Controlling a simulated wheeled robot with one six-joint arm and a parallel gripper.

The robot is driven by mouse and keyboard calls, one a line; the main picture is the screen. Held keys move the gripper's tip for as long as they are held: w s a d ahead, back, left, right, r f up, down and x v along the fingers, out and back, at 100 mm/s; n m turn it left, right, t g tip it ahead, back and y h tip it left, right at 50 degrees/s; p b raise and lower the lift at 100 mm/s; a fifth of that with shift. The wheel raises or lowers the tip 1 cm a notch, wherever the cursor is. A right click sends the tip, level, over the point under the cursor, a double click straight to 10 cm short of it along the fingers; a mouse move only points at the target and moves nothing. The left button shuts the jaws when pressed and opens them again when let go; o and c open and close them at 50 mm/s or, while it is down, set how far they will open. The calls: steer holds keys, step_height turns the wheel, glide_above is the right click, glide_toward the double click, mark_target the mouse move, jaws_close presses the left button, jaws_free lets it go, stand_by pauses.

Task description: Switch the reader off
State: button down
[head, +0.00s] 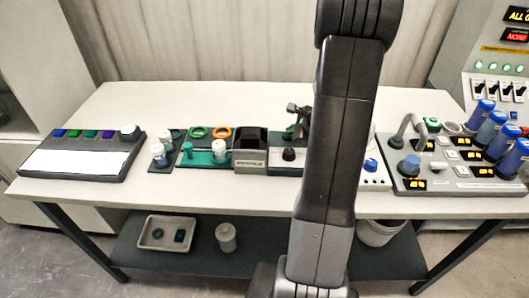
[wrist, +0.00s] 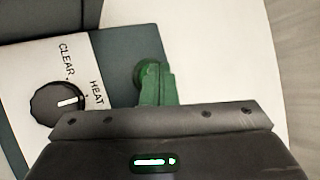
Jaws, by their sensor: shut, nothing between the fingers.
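A dark box with a pale label strip (head: 250,150) stands in the middle of the table; it may be the reader, but its lettering is too small to read surely. To its right is a dark knob (head: 289,154) on a pale panel. In the wrist view a black knob (wrist: 57,103) sits beside the words CLEAR and HEAT, its white mark pointing right.
A panel with coloured buttons (head: 75,160) lies at the left. Cups and rings on a green tray (head: 205,158) stand left of the box.

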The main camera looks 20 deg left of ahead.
stand_by(0.3)
steer(key=shift+r+p, duration=0.35)
steer(key=shift+r, duration=0.1)
steer(key=shift+r+p, duration=2.3)
steer(key=shift+r, duration=0.7)
